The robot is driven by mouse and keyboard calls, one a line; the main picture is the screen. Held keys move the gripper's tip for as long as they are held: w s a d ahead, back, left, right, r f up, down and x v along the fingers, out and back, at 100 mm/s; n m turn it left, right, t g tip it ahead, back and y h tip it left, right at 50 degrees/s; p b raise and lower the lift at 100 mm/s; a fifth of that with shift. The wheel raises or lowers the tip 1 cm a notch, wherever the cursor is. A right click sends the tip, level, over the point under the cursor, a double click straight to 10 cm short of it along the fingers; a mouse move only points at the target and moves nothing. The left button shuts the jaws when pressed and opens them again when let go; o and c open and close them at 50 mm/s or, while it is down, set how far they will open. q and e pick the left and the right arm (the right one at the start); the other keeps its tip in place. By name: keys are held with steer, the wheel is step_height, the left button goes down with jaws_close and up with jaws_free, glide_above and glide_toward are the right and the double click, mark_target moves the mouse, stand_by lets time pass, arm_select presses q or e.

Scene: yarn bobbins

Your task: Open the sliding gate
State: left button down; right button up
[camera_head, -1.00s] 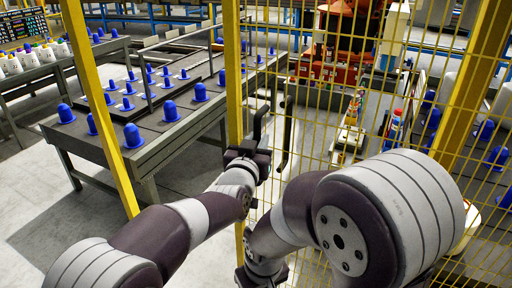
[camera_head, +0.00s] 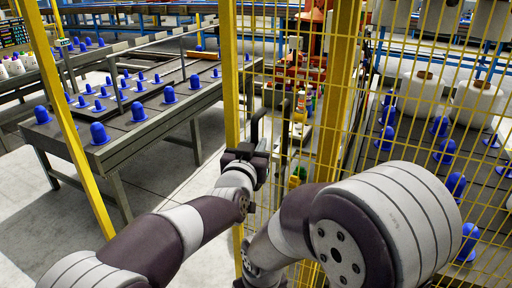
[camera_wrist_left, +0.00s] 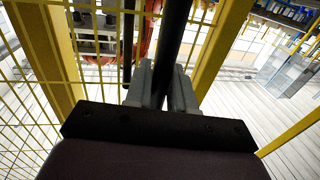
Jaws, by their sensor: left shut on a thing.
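The sliding gate is yellow mesh with a yellow edge post (camera_head: 231,75). Its black handle (camera_head: 265,118) stands on the near side of the mesh by that post, with a second black bar (camera_head: 285,125) behind it. My left gripper (camera_head: 252,150) is shut on the handle. In the left wrist view, the handle (camera_wrist_left: 174,40) rises between the two grey fingers (camera_wrist_left: 160,88).
A yellow fence post (camera_head: 72,135) stands at the left, with a gap between it and the gate's edge. Another yellow post (camera_head: 341,80) stands right of the handle. A grey table (camera_head: 150,135) bears several blue bobbins. Pale floor (camera_head: 165,180) shows through the gap.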

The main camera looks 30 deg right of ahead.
arm_select(q)
steer(key=shift+s+d, duration=0.1)
steer(key=shift+s, duration=0.1)
steer(key=c, duration=1.1)
jaws_free()
steer(key=b+v, duration=0.1)
steer(key=v, duration=1.1)
steer(key=shift+s+a, duration=0.2)
steer(key=shift+s, duration=0.05)
